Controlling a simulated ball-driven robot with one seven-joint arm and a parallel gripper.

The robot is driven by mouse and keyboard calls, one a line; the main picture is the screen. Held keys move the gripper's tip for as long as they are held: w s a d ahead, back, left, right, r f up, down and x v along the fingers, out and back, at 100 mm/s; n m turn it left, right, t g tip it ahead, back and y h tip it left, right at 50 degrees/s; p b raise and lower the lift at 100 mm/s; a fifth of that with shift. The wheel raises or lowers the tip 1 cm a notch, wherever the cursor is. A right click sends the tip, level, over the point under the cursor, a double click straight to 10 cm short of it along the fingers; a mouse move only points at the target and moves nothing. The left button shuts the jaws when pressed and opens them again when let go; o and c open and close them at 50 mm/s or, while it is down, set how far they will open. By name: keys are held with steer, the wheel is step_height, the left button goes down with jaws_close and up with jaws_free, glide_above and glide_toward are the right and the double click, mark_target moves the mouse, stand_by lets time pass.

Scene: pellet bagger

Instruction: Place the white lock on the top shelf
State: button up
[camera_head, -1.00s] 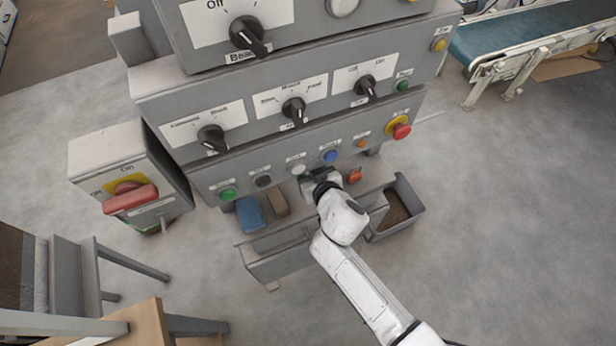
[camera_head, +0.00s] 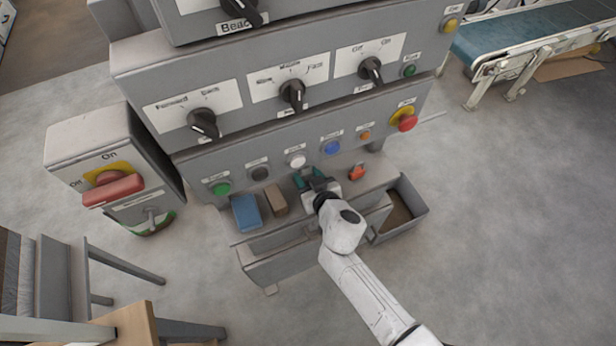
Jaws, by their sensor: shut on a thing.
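My gripper (camera_head: 311,177) is low in front of the grey machine, just below the white button, over the upper grey ledge (camera_head: 336,191). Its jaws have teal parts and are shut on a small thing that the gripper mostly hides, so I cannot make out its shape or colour. I cannot pick out the white lock separately. An orange-red lock-like piece (camera_head: 357,173) sits on the ledge to the right of my gripper. A blue block (camera_head: 246,213) and a brown block (camera_head: 276,200) lie on it to the left.
The button panel (camera_head: 240,172) stands right behind my gripper, with a white button (camera_head: 296,160) above it. A grey open bin (camera_head: 423,208) is to the right of the ledge. A red-handled switch box (camera_head: 88,146) stands at left.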

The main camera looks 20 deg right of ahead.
steer(key=o, duration=1.1)
steer(key=shift+f, duration=0.1)
steer(key=shift+r+p, duration=0.25)
steer(key=shift+p, duration=0.05)
steer(key=v, duration=1.2)
steer(key=shift+f, duration=0.1)
steer(key=shift+d, duration=0.1)
